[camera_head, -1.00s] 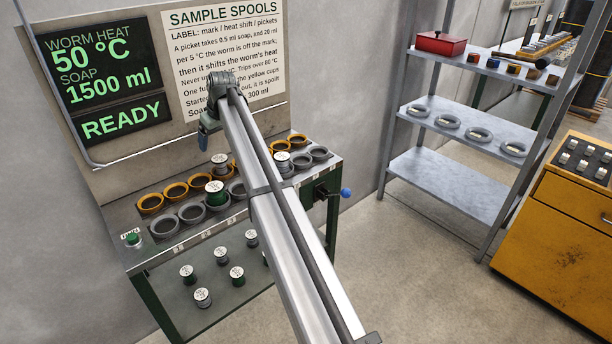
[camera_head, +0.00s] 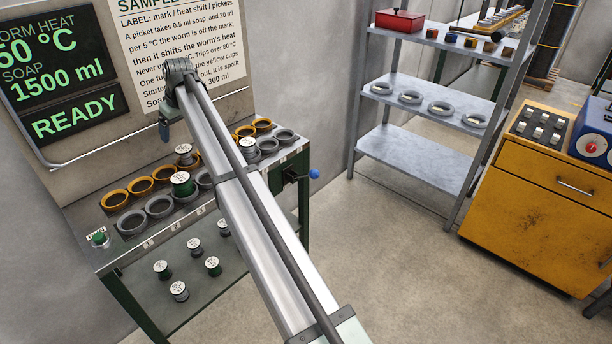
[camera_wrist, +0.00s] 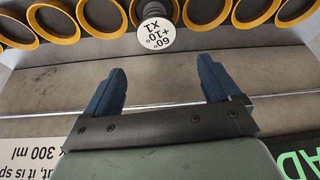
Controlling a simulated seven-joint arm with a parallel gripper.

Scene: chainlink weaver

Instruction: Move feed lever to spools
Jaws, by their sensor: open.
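A lever with a blue knob (camera_head: 314,173) sticks out from a dark box on the right end of the spool bench (camera_head: 112,255); it is the only lever I see, and no markings on it are readable. My gripper (camera_head: 165,131) is at the back of the bench, in front of the sign panel, well left of the lever. In the wrist view the gripper (camera_wrist: 162,82) is open, with nothing between its blue fingers. A white-topped spool (camera_wrist: 157,37) marked "60° +10° x1" stands by a yellow cup beyond the fingertips. A green spool (camera_head: 181,183) sits in a grey cup.
Yellow cups (camera_head: 114,199) and grey cups (camera_head: 131,222) line the bench top, with a green button (camera_head: 99,237) at its left. Several spools stand on the lower shelf. A grey rack (camera_head: 420,160) and yellow cabinet (camera_head: 535,185) stand right. Floor between is clear.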

